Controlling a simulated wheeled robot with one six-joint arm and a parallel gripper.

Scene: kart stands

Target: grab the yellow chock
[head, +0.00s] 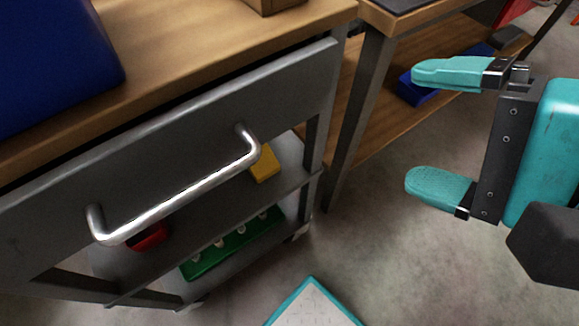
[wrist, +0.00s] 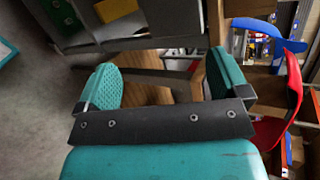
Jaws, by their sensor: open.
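The yellow chock (head: 265,163) lies on the middle shelf of the grey cart, partly hidden behind the drawer front and its handle. A yellow piece, which looks like the same chock (wrist: 116,9), shows at the top of the wrist view. My gripper (head: 412,127) is on the right of the head view, out in front of the wooden bench and well apart from the chock. Its two teal fingers are spread with nothing between them, as the wrist view (wrist: 162,75) also shows.
The grey cart has a silver bar handle (head: 170,200), a red object (head: 147,237) and a green tray (head: 232,243) with pegs below. A wooden bench (head: 375,110) with a blue object (head: 415,92) stands at right. Red and blue chairs (wrist: 290,90) show in the wrist view. Floor between is clear.

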